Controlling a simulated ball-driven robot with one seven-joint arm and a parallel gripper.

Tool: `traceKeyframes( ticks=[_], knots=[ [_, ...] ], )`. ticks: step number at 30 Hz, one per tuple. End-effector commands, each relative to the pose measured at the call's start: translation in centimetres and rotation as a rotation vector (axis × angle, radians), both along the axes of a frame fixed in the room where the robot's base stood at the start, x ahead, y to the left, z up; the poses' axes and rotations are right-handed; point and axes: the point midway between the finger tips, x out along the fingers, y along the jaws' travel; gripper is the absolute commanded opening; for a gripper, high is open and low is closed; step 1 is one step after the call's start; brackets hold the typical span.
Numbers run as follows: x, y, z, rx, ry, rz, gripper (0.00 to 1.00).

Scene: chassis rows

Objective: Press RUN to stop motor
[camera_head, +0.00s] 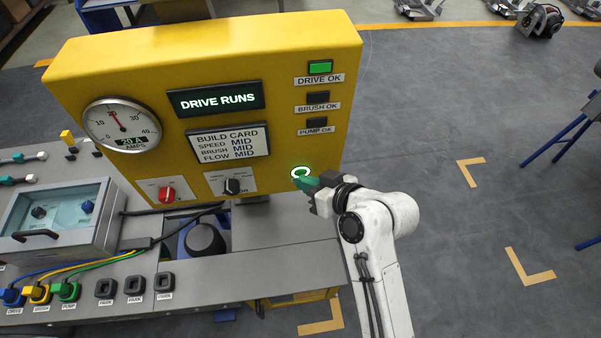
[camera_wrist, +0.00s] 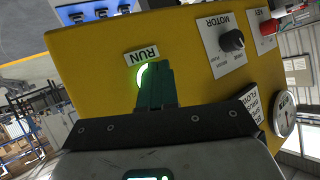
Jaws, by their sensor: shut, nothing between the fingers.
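The RUN button, a lit green-white ring (camera_head: 301,172), sits at the lower right of the yellow panel (camera_head: 240,60). In the wrist view its ring (camera_wrist: 142,76) shows beside the RUN label (camera_wrist: 141,56), partly hidden by my fingers. My gripper (camera_head: 304,183) is shut and empty, its green fingertips at the ring's lower edge in the head view. I cannot tell whether the tips touch the button. The display (camera_head: 217,100) reads DRIVE RUNS. The DRIVE OK lamp (camera_head: 320,67) is lit green; the BRUSH OK (camera_head: 318,98) and PUMP OK (camera_head: 317,122) lamps are dark.
Left of the button are the black MOTOR knob (camera_head: 232,186) and the red KEY switch (camera_head: 167,194). An ammeter (camera_head: 122,125) is at the panel's left. A grey bench (camera_head: 210,285) with coloured plugs lies below.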

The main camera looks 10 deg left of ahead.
Motion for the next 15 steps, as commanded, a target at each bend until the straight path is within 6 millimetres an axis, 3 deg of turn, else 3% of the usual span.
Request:
traceKeyframes(
  ticks=[15],
  knots=[
    [-0.21, -0.11, 0.11, 0.0, -0.001, -0.001, 0.0]
  ],
)
